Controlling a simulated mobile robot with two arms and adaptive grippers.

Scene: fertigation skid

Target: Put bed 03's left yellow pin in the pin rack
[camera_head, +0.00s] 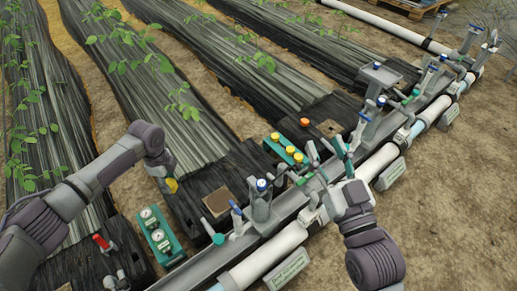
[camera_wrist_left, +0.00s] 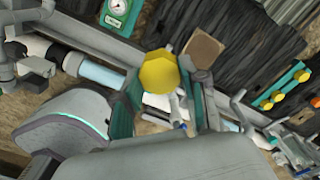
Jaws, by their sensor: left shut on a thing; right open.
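My left gripper (camera_head: 168,180) is shut on a yellow pin (camera_head: 172,186), held over the dark bed cover left of the grey rail. In the left wrist view the left gripper (camera_wrist_left: 162,96) has the pin's yellow faceted head (camera_wrist_left: 160,71) between its fingers; the pin's lower part is hidden. A green block (camera_head: 272,146) with several yellow-topped pins stands to the right and looks like the pin rack. It also shows in the left wrist view (camera_wrist_left: 282,84). My right gripper (camera_head: 338,160) is open above the pipe, close to green-handled fittings.
A green panel with two gauges (camera_head: 154,238) stands below my left gripper. A brown square plate (camera_head: 217,203) and a blue-topped valve (camera_head: 262,196) lie between it and the green block. An orange knob (camera_head: 304,122) is behind. Bare soil (camera_head: 455,180) is at right.

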